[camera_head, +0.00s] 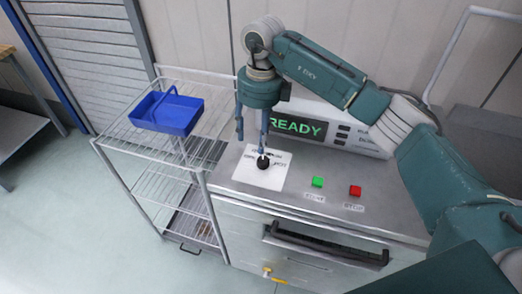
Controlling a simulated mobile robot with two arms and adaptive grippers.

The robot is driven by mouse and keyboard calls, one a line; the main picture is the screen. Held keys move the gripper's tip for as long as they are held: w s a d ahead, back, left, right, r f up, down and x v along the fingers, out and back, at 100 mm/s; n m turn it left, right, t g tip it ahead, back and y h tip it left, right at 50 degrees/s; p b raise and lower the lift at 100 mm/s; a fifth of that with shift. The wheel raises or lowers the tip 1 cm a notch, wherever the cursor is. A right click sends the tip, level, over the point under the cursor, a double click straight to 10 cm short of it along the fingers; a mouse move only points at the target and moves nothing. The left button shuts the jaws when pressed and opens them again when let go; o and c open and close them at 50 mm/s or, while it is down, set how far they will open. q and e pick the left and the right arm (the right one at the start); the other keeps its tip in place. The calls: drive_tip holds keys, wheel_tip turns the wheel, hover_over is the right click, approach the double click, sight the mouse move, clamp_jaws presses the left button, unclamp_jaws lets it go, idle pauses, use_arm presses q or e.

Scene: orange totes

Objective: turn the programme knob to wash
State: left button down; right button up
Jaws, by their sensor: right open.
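The programme knob (263,163) is small, round and black. It sits on a white label plate (247,172) on top of the steel machine (225,159). The print on the plate is too small to read, so I cannot tell which setting the knob points to. My right gripper (252,145) points down over the plate, its two fingers apart. One fingertip is close to the knob; I cannot tell if it touches. The green display (300,126) behind reads READY. My left gripper is not in view.
A green button (318,182) and a red button (355,190) stand right of the knob. A wire rack (118,139) with a blue basket (168,112) stands to the left. A drawer handle (325,246) crosses the machine's front. Open floor lies at front left.

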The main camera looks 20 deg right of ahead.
sight(263, 159)
drive_tip(key=shift+h, duration=0.4)
drive_tip(key=f+p, duration=0.1)
drive_tip(key=f, duration=0.2)
drive_tip(key=d+f+p, duration=0.1)
drive_tip(key=f, duration=0.2)
drive_tip(key=d+f+p, duration=0.1)
drive_tip(key=f, duration=0.2)
drive_tip(key=shift+p, duration=0.4)
drive_tip(key=shift+f, duration=0.45)
drive_tip(key=c, duration=1.2)
